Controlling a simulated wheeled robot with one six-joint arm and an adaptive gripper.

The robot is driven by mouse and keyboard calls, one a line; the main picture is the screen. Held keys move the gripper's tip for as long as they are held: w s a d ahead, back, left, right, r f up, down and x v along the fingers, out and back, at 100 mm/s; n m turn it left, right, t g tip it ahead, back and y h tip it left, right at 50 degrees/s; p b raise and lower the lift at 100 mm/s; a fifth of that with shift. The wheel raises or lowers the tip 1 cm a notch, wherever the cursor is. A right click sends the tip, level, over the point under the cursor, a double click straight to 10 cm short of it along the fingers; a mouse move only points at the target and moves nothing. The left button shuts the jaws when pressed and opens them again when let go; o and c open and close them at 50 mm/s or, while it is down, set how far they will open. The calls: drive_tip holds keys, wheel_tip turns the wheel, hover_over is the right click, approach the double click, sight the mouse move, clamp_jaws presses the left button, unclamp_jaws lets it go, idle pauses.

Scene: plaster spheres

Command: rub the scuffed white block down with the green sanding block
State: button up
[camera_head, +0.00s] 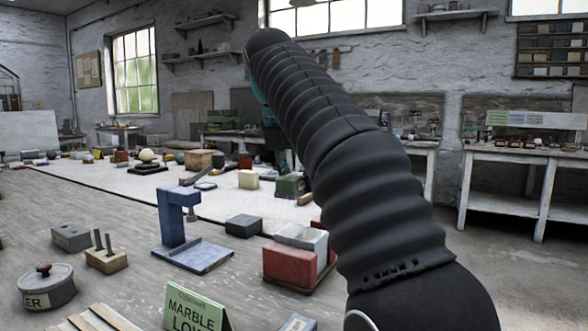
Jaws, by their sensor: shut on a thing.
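My gripper (281,165) is dark and teal, partly hidden behind my black ribbed arm. Its lower end is at a dark green block (291,187), which looks like the sanding block, and it appears shut on it. The contact between fingers and block is small and partly covered. A pale cream block (248,180) sits on the light work surface just left of the green block, apart from it in the picture. A grey-white block (301,236) sits in a red holder nearer to me. I cannot tell from scuff marks which pale block is the scuffed one.
A blue stand (176,232), a dark grey block (243,225) and a round lidded tin (46,287) stand on the near table. A green sign (195,309) is at the front edge. A tan box (198,160) and a pale sphere (147,155) stand farther back.

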drive_tip(key=shift+w, duration=0.15)
hover_over(295, 230)
drive_tip(key=shift+s+a+x, duration=0.1)
drive_tip(key=shift+s+x, duration=0.05)
drive_tip(key=shift+x, duration=0.65)
drive_tip(key=shift+s+a+x, duration=0.1)
drive_tip(key=shift+x, duration=0.7)
drive_tip(key=shift+s+a+x, duration=0.1)
drive_tip(key=shift+s+x, duration=0.05)
drive_tip(key=shift+x, duration=0.65)
drive_tip(key=shift+f+b, duration=0.35)
drive_tip(key=shift+f, duration=0.65)
drive_tip(key=shift+f, duration=0.4)
drive_tip(key=shift+w+d, duration=0.1)
drive_tip(key=shift+w, duration=0.05)
drive_tip(key=shift+w+d+r+p, duration=0.1)
drive_tip(key=shift+w+d+p, duration=0.1)
drive_tip(key=shift+w+p, duration=0.15)
drive_tip(key=shift+w+d+f, duration=0.2)
drive_tip(key=shift+w+d, duration=0.1)
drive_tip(key=shift+w, duration=0.1)
drive_tip(key=shift+s+a+r, duration=0.1)
drive_tip(key=shift+s+a, duration=0.5)
drive_tip(key=shift+s, duration=0.25)
drive_tip(key=shift+s+a, duration=0.6)
drive_tip(key=shift+s, duration=0.3)
